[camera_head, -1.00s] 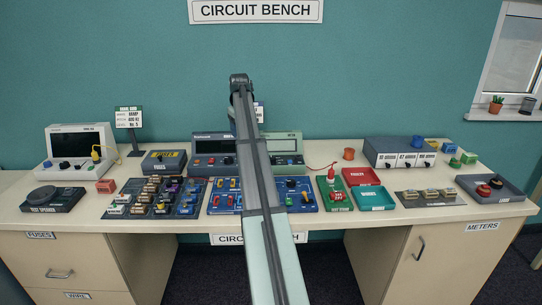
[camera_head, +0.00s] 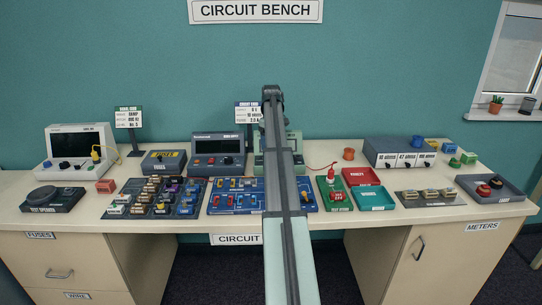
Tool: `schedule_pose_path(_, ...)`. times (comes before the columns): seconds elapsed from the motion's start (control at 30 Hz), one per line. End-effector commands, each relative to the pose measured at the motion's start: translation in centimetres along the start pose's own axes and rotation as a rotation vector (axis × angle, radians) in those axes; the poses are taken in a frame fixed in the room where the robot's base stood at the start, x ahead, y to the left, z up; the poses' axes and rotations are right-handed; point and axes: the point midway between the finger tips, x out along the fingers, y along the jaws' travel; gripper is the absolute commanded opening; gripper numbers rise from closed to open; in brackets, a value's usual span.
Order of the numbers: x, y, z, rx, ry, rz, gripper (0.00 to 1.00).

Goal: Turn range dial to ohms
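A pale green meter (camera_head: 294,150) stands at the back middle of the bench, right of the dark power supply. My arm crosses in front of it and hides its middle, so only strips of it show on either side. I cannot make out a range dial or an ohms mark on it. My arm rises from the bottom edge to a dark joint near the sign, above the meter. My gripper cannot be made out; it seems hidden behind the arm.
A dark power supply (camera_head: 218,153) stands left of the meter. A blue circuit board (camera_head: 236,208) lies in front, partly behind my arm. A sign (camera_head: 247,112), red tray (camera_head: 361,177), teal tray (camera_head: 375,199) and grey box (camera_head: 397,147) stand around. Bare bench top shows along the front edge.

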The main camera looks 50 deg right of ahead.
Motion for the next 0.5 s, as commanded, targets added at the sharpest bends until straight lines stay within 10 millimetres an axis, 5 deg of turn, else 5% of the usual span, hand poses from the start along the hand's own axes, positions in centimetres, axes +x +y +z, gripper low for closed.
schedule_pose_path(0.2, 3.5, -0.1, 0.1, 0.0, 0.0, 0.0, 0.67)
schedule_pose_path(0.5, 5.7, 0.0, 0.0, 0.0, 0.001, 0.001, 0.67)
